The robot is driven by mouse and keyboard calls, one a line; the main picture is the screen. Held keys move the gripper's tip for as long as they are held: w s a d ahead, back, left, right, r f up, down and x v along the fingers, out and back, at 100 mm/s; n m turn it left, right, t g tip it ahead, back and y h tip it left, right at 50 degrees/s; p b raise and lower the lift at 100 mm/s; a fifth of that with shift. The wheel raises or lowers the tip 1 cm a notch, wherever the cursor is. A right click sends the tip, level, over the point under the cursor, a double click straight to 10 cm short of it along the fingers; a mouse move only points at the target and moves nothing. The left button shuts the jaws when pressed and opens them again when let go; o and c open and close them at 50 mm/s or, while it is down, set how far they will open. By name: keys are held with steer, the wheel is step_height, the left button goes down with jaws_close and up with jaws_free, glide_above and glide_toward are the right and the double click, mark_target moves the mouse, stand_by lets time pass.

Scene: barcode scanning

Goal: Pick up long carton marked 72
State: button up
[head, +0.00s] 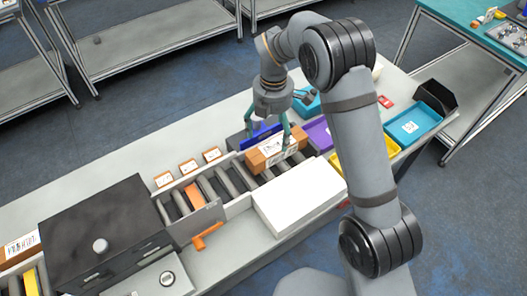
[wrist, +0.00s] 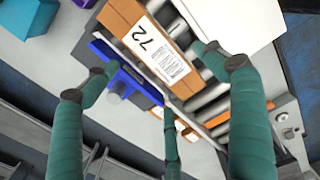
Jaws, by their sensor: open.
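The long carton marked 72 (head: 256,163) is a brown box lying on the roller conveyor in the head view. In the wrist view the carton (wrist: 120,18) shows a white label with "72" and a barcode facing up. My gripper (head: 268,138) is over the carton with its green fingers pointing down. In the wrist view my gripper (wrist: 155,70) is open, its fingers spread around the carton's near end and sides. I cannot tell whether any finger touches the carton.
A blue bar-shaped piece (wrist: 118,72) runs beside the carton. A white box (head: 300,195) stands close in front of the conveyor (head: 236,176). A purple tray (head: 318,133) and a blue tray (head: 411,126) are to the right. A dark machine (head: 95,225) stands at left.

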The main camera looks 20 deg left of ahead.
mark_target(275, 142)
steer(key=f, duration=0.3)
steer(key=shift+w+d+f, duration=0.1)
steer(key=shift+w+d, duration=0.15)
steer(key=shift+w, duration=0.1)
steer(key=f, duration=0.1)
steer(key=f+p, duration=0.1)
steer(key=f, duration=0.1)
steer(key=f+p, duration=0.1)
steer(key=f, duration=0.1)
steer(key=shift+w+d+f, duration=0.15)
steer(key=shift+w+d, duration=0.05)
steer(key=shift+w, duration=0.1)
steer(key=c, duration=0.3)
steer(key=shift+p, duration=0.3)
steer(key=c, duration=1.6)
